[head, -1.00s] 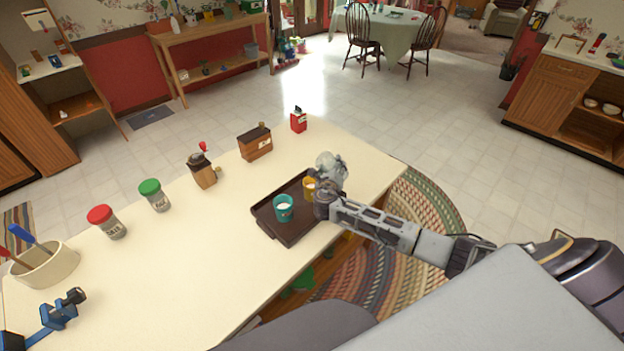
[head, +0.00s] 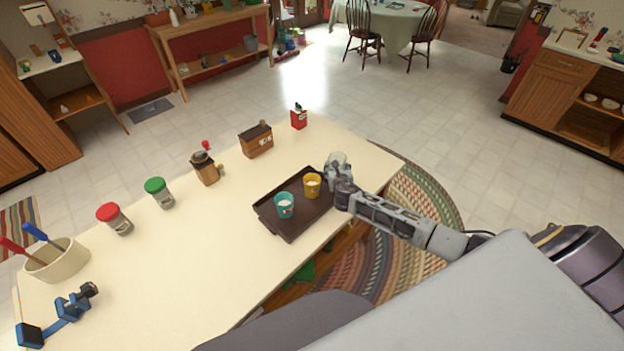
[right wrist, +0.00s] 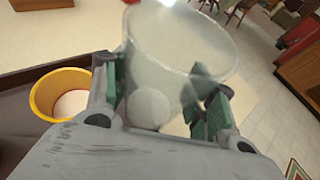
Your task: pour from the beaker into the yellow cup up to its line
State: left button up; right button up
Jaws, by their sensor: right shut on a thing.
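The yellow cup (head: 312,184) stands upright on the dark tray (head: 296,226), with pale contents inside. In the right wrist view the yellow cup (right wrist: 62,97) is left of my gripper. My right gripper (head: 338,174) is shut on the clear beaker (right wrist: 180,50) and holds it to the right of the cup, apart from it. In the head view the beaker (head: 338,159) is partly hidden by the gripper. It looks roughly upright; how much it contains is unclear. The right gripper's green-padded fingers (right wrist: 158,105) press its sides. My left gripper is not in view.
A teal cup (head: 284,205) with pale contents stands on the tray left of the yellow cup. A red-lidded jar (head: 114,218), a green-lidded jar (head: 159,193), a grinder (head: 205,168), a brown box (head: 256,141) and a red tin (head: 299,117) line the far edge.

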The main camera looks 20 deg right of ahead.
aim_at(336, 157)
dwell(0.4)
jog(key=shift+r+p, duration=0.65)
jog(key=shift+r, duration=1.85)
